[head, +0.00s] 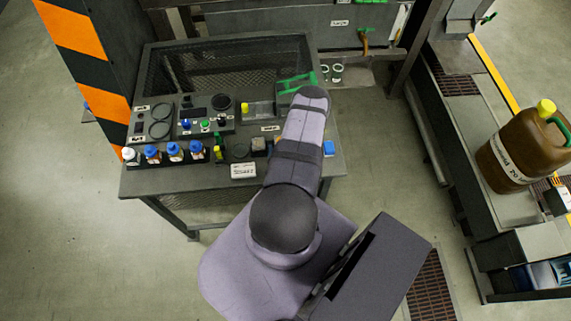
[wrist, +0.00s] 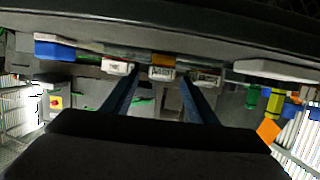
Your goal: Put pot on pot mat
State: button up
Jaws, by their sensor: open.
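I cannot pick out the pot or its mat with certainty. In the head view, two dark round discs (head: 160,129) lie on a panel at the bench's left, and a small dark round piece (head: 239,151) lies near the front edge. The small print on the labels is unreadable. My arm covers the bench's right side and hides my gripper in the head view. In the wrist view my gripper (wrist: 158,84) has two dark blue fingers spread apart, with nothing visibly held between them. White labelled blocks (wrist: 117,67) and an orange block (wrist: 164,59) show beyond the fingers.
Several blue-capped bottles (head: 174,151) line the bench's front left. A control unit (head: 206,117) stands behind them. A blue block (head: 329,148) sits at the right edge. A brown jug (head: 522,150) stands on the right-hand machine. Open floor (head: 110,250) lies at lower left.

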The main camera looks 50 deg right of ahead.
jog(key=shift+s+a+r+p, duration=0.2)
jog(key=shift+r+p, duration=0.2)
jog(key=shift+p, duration=0.65)
jog(key=p, duration=0.2)
jog(key=a+p, duration=0.1)
jog(key=p, duration=0.1)
jog(key=shift+s+r, duration=0.2)
jog(key=shift+s, duration=0.2)
jog(key=v, duration=0.1)
jog(key=p+v, duration=0.1)
jog(key=v, duration=0.1)
jog(key=shift+s+a+f+p, duration=0.1)
jog(key=shift+s+f+p, duration=0.15)
jog(key=shift+s+p, duration=0.05)
jog(key=shift+s+a+r+p, duration=0.25)
jog(key=shift+s+a+p, duration=0.05)
jog(key=shift+a, duration=0.15)
jog(key=shift+s+a+f, duration=0.1)
jog(key=shift+s+a, duration=0.3)
jog(key=shift+s, duration=0.2)
jog(key=shift+s+a+r, duration=0.2)
jog(key=shift+a+r, duration=0.05)
jog(key=shift+a, duration=0.15)
jog(key=shift+r, duration=0.1)
